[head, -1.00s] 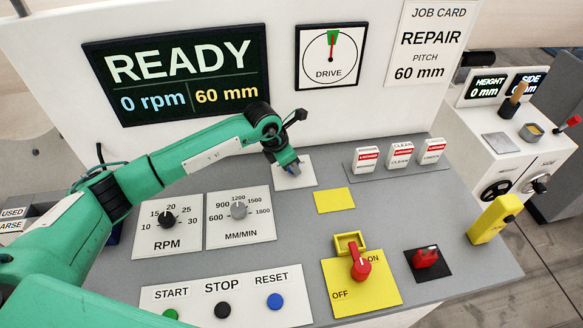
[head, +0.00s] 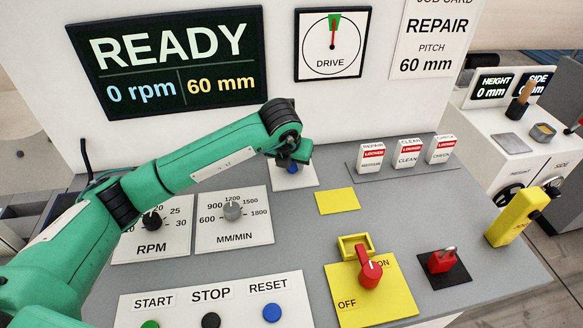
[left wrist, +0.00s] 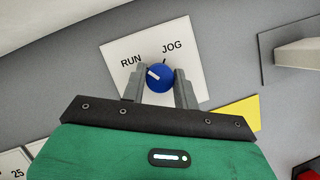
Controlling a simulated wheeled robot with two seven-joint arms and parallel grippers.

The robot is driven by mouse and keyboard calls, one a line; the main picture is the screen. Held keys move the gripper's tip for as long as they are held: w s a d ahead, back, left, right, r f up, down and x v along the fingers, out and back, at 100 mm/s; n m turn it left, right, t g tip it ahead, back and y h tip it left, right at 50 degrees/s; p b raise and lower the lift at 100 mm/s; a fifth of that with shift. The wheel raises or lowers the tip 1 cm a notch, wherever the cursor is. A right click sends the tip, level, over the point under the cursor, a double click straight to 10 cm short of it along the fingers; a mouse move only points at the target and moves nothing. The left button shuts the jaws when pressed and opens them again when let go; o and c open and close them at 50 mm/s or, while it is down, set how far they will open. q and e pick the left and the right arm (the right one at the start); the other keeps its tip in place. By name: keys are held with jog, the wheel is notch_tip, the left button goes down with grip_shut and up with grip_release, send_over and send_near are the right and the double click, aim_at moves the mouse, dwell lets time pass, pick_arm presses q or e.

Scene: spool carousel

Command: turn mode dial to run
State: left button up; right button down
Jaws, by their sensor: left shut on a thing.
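The mode dial is a round blue knob (left wrist: 160,80) on a white plate (left wrist: 193,63) marked RUN at left and JOG at right. Its white pointer mark faces up and left, toward RUN. My left gripper (left wrist: 160,74) is shut on the knob, one grey finger on each side. In the head view, the dial (head: 292,170) shows only partly below my left wrist, and the fingers are hidden. My right gripper is not in view.
RPM (head: 152,221) and MM/MIN (head: 232,211) knobs stand in front of the dial. Tagged blocks (head: 408,153), a yellow-plated red switch (head: 370,273) and a red padlock (head: 441,260) are to the right. The screen (head: 177,62) reads READY, 0 rpm.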

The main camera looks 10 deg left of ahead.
pick_arm(q)
jog(key=shift+n, duration=0.3)
jog(key=shift+b, duration=0.3)
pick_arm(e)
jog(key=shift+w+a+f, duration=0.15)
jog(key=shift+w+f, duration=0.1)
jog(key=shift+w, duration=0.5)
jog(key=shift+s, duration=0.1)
pick_arm(q)
jog(key=o, duration=1)
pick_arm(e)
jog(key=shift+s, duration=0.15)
pick_arm(q)
jog(key=shift+r, duration=0.1)
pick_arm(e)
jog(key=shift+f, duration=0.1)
